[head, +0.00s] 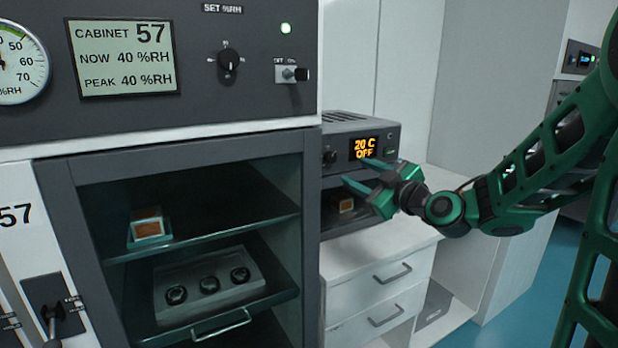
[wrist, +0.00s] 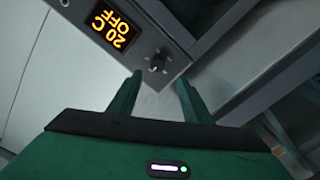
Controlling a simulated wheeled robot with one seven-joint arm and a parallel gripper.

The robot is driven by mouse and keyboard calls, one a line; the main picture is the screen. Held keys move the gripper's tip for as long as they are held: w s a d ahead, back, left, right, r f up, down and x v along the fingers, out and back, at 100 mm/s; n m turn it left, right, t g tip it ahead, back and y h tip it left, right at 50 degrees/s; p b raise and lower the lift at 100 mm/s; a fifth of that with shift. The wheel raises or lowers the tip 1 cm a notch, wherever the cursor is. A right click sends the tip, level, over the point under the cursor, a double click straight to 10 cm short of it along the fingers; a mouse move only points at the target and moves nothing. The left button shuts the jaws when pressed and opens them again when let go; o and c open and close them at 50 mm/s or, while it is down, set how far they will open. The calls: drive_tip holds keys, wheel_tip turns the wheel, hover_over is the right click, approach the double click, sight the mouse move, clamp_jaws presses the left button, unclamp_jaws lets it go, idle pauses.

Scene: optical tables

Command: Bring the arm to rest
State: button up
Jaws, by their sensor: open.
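My green arm (head: 535,165) reaches in from the right in the head view. My gripper (head: 362,178) is open and empty, its two fingers apart in front of the small grey oven-like unit with the orange display. In the wrist view my gripper (wrist: 160,98) shows its two green fingers apart with nothing between them. Beyond them are the unit's dark knob (wrist: 158,62) and its upside-down display (wrist: 110,24), reading 20 C OFF. I cannot tell from these frames whether a finger touches the unit.
A grey cabinet (head: 190,128) numbered 57 stands open at left, with a small orange-topped item (head: 149,225) on its upper shelf and a tray of several round dark parts (head: 210,287) below. The grey unit (head: 375,128) sits on white drawers (head: 385,280). Blue floor (head: 510,310) lies clear at right.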

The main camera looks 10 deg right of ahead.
drive_tip(key=s+d+f+m+g+h, duration=0.2)
drive_tip(key=s+d+f+m+g, duration=0.15)
drive_tip(key=s+f, duration=0.35)
drive_tip(key=s+d+f+m+g+h, duration=0.25)
drive_tip(key=s+d+f+g, duration=0.2)
drive_tip(key=s+f, duration=0.3)
drive_tip(key=s+d+f+m+g, duration=0.1)
drive_tip(key=s+d+m+g, duration=0.1)
drive_tip(key=s, duration=0.6)
drive_tip(key=s+d+f+m+g, duration=0.1)
drive_tip(key=s+m+g, duration=0.3)
drive_tip(key=s, duration=0.4)
drive_tip(key=s+d+f+m+g, duration=0.1)
drive_tip(key=s+d+m+g, duration=0.2)
drive_tip(key=s, duration=0.6)
drive_tip(key=shift+f+m+h, duration=0.2)
drive_tip(key=shift+m+h, duration=0.25)
drive_tip(key=shift+m, duration=0.55)
drive_tip(key=shift+s, duration=0.1)
